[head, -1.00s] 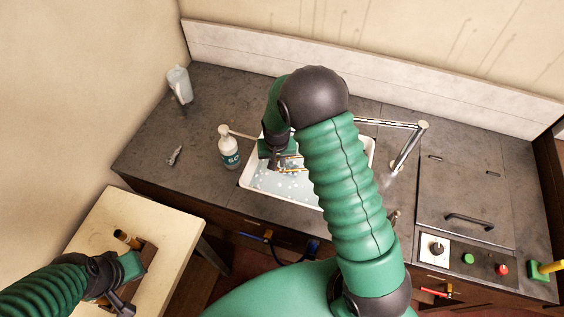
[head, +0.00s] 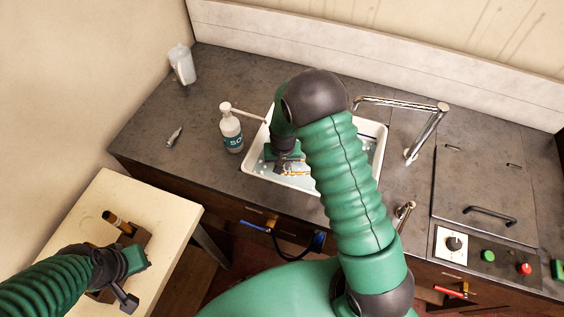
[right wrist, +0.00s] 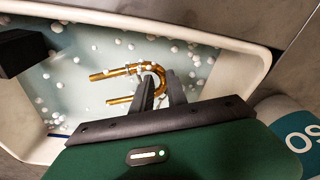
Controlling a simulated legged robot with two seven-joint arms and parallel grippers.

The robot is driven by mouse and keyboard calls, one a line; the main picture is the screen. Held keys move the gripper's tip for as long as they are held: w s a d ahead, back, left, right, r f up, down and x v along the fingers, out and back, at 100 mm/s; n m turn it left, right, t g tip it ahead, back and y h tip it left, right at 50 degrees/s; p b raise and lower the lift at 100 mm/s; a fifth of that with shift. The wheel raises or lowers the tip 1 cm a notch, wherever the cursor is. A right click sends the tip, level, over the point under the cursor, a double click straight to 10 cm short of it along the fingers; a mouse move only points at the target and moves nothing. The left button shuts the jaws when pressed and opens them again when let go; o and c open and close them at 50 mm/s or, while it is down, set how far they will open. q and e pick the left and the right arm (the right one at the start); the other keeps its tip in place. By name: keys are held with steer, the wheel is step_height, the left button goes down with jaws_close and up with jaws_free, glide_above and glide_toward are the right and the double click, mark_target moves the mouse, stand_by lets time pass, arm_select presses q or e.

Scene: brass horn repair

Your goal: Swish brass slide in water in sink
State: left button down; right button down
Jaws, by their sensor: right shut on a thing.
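The brass slide (right wrist: 150,80) is a U-shaped tube at the water in the sink, with white foam dots around it in the right wrist view. My right gripper (right wrist: 160,88) is shut on its curved end. In the head view the slide (head: 295,169) shows small below my right gripper (head: 287,160), partly hidden by my arm. The white sink (head: 262,177) holds pale, foamy water and also shows in the right wrist view (right wrist: 258,62). My left gripper (head: 128,275) is by a wooden block on the cream table at lower left; its fingers are not clear.
A soap bottle (head: 231,130) stands just left of the sink. A chrome faucet (head: 428,130) reaches over its right side. A control panel (head: 490,258) is at right.

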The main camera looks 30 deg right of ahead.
step_height(320, 180, down, 8)
steer(key=b, duration=0.5)
steer(key=shift+f, duration=0.2)
steer(key=shift+s+d, duration=0.1)
steer(key=shift+s+d, duration=0.9)
steer(key=shift+s, duration=0.15)
steer(key=shift+w+a, duration=1)
steer(key=shift+w, duration=0.15)
steer(key=shift+s+d, duration=1)
steer(key=shift+s, duration=0.15)
